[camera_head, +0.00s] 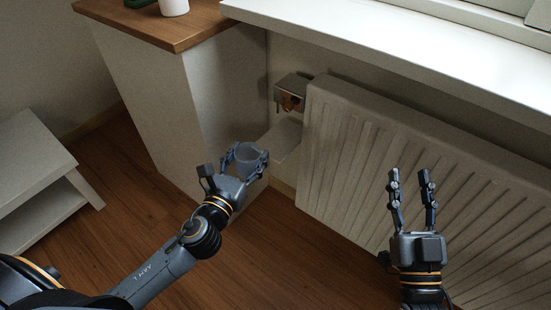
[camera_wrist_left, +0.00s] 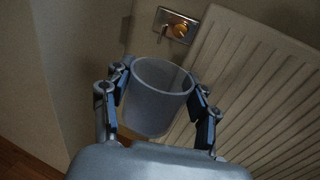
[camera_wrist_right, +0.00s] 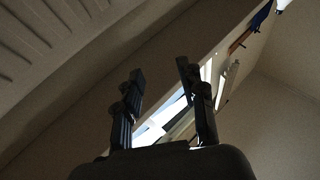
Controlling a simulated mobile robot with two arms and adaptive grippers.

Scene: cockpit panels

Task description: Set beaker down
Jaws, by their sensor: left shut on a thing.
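A translucent grey beaker (camera_head: 247,160) is held between the fingers of my left gripper (camera_head: 243,163). In the left wrist view the beaker (camera_wrist_left: 157,97) looks empty, its open rim facing up and toward the camera, with fingers of my left gripper (camera_wrist_left: 158,100) on both sides. It is in the air in front of a small pale ledge (camera_head: 283,142) beside the radiator. The ledge is partly hidden behind the beaker and gripper. My right gripper (camera_head: 411,187) is open and empty in front of the radiator; its parted fingers (camera_wrist_right: 160,100) also show in the right wrist view.
A ribbed radiator (camera_head: 420,180) fills the right side under a white windowsill (camera_head: 400,40). A metal box with an orange-brown part (camera_head: 290,92) is on the wall above the ledge. A wooden-topped counter (camera_head: 165,28) bears a white cup (camera_head: 174,6). A low white table (camera_head: 30,165) stands left.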

